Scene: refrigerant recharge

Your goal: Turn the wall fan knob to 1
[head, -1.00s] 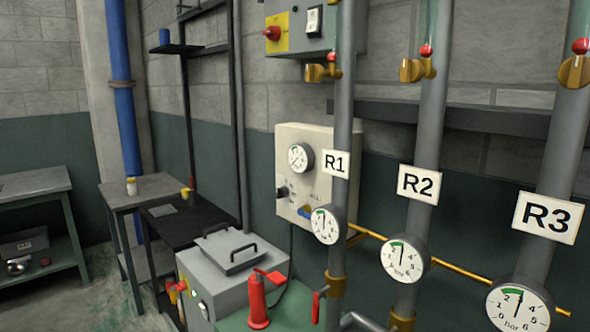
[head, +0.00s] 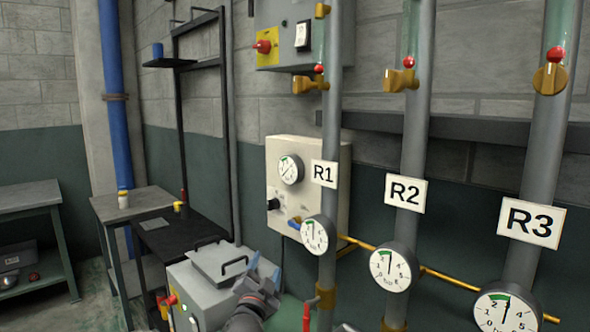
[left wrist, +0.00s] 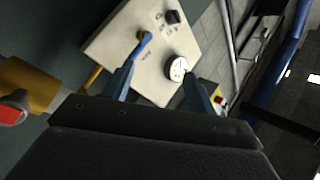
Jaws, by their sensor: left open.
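A cream wall panel (head: 330,160) carries a black knob (head: 273,204), a round gauge (head: 291,169) and a blue lever (head: 294,223). The labels by the knob are too small to read, so I cannot tell its setting or whether it is the fan knob. My left gripper (head: 262,270) is open and empty, low in front of the panel and below the knob. In the left wrist view its fingers (left wrist: 158,72) point at the panel, with the gauge near one fingertip and the black knob (left wrist: 172,16) farther off. My right gripper is not in view.
Grey pipes marked R1, R2 (head: 405,192) and R3 (head: 530,222) with gauges and valves stand right of the panel. A grey switch box (head: 280,30) with a red knob (head: 262,47) hangs above. A grey lidded box (head: 195,283) stands below left.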

